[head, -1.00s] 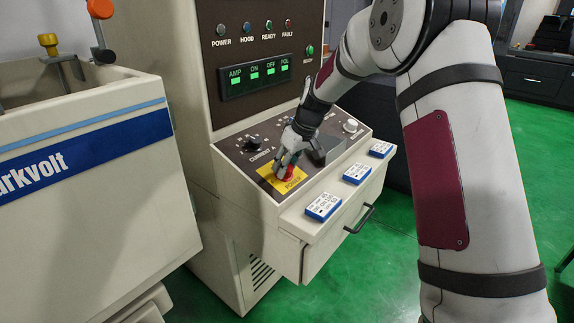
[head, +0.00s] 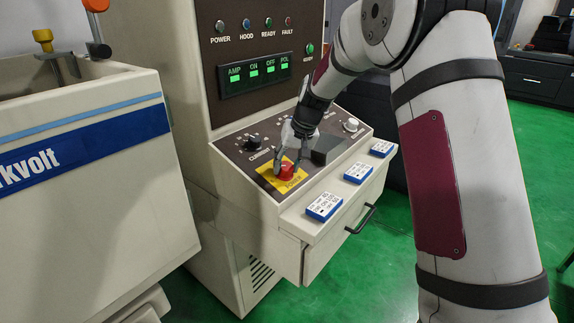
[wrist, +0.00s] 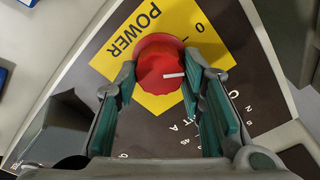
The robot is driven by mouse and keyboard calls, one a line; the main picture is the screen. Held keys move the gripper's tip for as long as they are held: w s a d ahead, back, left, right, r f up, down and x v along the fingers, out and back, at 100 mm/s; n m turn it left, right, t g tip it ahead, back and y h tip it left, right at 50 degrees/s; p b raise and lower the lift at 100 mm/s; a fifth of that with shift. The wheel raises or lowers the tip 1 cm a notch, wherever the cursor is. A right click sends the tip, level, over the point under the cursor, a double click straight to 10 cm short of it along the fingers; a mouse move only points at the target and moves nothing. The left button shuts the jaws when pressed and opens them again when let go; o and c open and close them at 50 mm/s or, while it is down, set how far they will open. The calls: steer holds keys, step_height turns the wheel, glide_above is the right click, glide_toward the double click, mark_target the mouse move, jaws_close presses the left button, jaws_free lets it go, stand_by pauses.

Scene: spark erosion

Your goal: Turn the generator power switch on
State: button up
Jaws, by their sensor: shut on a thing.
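The generator power switch is a round red knob (head: 286,171) on a yellow plate (head: 270,176) on the sloped panel. In the wrist view the red knob (wrist: 160,62) carries a short white mark pointing right, and the yellow plate (wrist: 180,22) reads POWER with a 0 above and right of the knob. My gripper (head: 285,166) reaches down onto the knob. In the wrist view my gripper (wrist: 163,82) has its two fingers on either side of the knob, shut on it. The near part of the plate is partly hidden by the fingers.
The cabinet (head: 150,75) has lamps and a green display (head: 257,70) above the panel. A black dial (head: 252,143) and a white knob (head: 350,125) flank my gripper. Blue-white boxes (head: 324,206) lie on the ledge above a drawer handle (head: 361,219). A machine tank (head: 80,190) stands left.

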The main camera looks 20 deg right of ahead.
steer(key=m, duration=0.5)
steer(key=shift+m, duration=0.3)
steer(key=m, duration=0.5)
steer(key=shift+m, duration=0.3)
steer(key=shift+d, duration=0.1)
steer(key=o, duration=1.1)
steer(key=shift+o, duration=0.2)
steer(key=v, duration=1.2)
steer(key=shift+w+r, duration=0.1)
